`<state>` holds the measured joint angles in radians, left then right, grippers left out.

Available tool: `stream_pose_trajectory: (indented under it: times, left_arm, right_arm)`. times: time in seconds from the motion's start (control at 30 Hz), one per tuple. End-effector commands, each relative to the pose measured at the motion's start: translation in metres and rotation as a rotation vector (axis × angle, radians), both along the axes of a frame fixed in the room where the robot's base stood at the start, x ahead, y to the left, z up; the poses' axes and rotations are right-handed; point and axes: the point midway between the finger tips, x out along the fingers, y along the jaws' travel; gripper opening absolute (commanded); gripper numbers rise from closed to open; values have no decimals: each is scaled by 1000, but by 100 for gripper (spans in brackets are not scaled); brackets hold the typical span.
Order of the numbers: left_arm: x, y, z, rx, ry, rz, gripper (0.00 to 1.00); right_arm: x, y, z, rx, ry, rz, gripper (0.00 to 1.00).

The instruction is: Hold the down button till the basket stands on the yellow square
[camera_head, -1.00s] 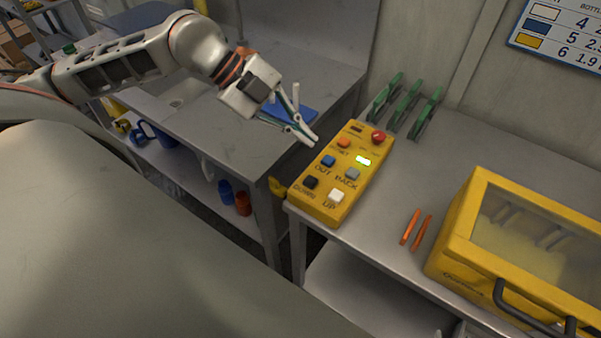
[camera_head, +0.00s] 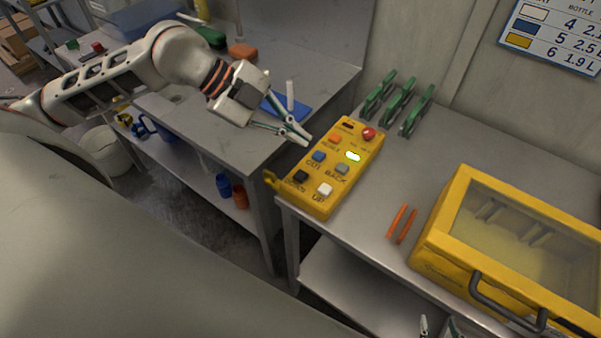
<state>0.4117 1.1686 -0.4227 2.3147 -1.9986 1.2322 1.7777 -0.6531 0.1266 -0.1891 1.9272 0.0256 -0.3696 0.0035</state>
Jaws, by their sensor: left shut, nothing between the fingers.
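The yellow control box (camera_head: 325,205) lies on the bench. Its black down button (camera_head: 300,176) is at the near left corner, with the white up button (camera_head: 324,189) beside it. The blue out button (camera_head: 319,156) and the grey back button (camera_head: 341,169) sit further up, and a small green-white display is lit. My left gripper (camera_head: 308,139) is shut and empty, its tips by the box's left edge, beyond the down button and apart from it. My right gripper (camera_head: 438,327) shows only two separated fingertips at the bottom edge. The basket and the yellow square are not in view.
A yellow case (camera_head: 440,220) with a clear lid and black handle stands at right. Two orange sticks (camera_head: 402,223) lie between it and the box. Green clips (camera_head: 398,100) stand behind. A red knob (camera_head: 369,134) is on the box's far end.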

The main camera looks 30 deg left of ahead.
Motion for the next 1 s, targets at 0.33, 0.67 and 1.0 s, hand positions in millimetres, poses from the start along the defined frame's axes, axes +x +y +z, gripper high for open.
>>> stream_pose_trajectory:
  times: [0.33, 0.67, 1.0]
  left_arm:
    - [0, 0, -30, 1, 2, 1, 0]
    - [0, 0, -74, 0, 3, 0, 0]
    - [0, 0, -87, 0, 0, 0, 0]
  right_arm:
    - [7, 13, 0, 19, -32, 19, 40]
    - [8, 15, -25, 22, -39, 25, 40]
    - [3, 12, -43, 15, -20, 24, 40]
